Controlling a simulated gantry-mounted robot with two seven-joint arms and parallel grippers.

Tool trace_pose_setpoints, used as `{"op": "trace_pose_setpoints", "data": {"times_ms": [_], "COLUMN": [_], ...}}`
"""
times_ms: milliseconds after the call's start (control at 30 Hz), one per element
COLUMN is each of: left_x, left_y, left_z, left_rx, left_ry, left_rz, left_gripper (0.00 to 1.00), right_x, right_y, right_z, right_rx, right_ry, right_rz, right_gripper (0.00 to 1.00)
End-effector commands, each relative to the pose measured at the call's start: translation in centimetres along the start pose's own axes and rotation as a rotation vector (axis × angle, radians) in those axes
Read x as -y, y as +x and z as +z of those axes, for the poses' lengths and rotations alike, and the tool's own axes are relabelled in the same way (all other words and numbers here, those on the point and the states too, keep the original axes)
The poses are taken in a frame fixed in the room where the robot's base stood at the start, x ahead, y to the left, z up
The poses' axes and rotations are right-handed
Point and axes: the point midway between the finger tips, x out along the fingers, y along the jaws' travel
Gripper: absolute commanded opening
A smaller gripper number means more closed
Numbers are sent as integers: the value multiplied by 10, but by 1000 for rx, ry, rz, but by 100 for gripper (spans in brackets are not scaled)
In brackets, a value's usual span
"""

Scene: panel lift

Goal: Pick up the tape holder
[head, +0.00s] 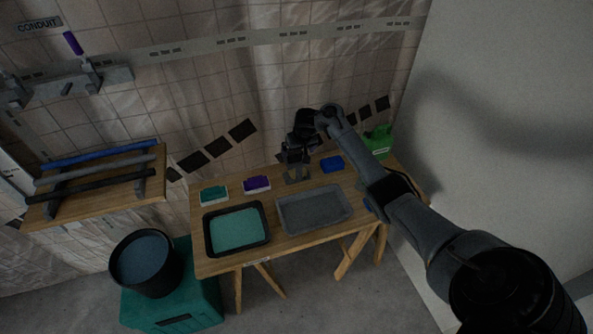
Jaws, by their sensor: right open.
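My right gripper (295,167) hangs over the back of the wooden table, pointing down, with its jaws open. A small object with a yellowish spot (293,177) shows between and just below its fingers. It is mostly hidden, and I cannot tell for sure that it is the tape holder. I see no contact clearly. My left gripper is not in view.
The table (206,266) holds a black tray with teal content (238,230), a grey tray (315,210), small teal (214,194), purple (257,184) and blue (332,163) containers, and a green container (379,142). A black bucket (146,264) stands left.

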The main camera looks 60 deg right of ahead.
Motion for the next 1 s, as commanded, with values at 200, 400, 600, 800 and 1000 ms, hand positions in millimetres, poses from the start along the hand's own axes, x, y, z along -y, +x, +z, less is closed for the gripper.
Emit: {"op": "trace_pose_setpoints", "data": {"times_ms": [200,400,600,800,1000], "left_x": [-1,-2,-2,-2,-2], "left_y": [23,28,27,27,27], "left_z": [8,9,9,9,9], "left_rx": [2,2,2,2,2], "left_ry": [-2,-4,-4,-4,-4], "left_rz": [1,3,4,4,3], "left_gripper": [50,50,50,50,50], "right_x": [-1,-2,-2,-2,-2], "right_y": [33,43,43,43,43], "right_z": [0,-2,-2,-2,-2], "right_rx": [1,-1,-1,-1,0], "right_ry": [1,0,-1,0,0], "right_rz": [-1,0,1,1,1], "right_gripper": [100,100,100,74,43]}}
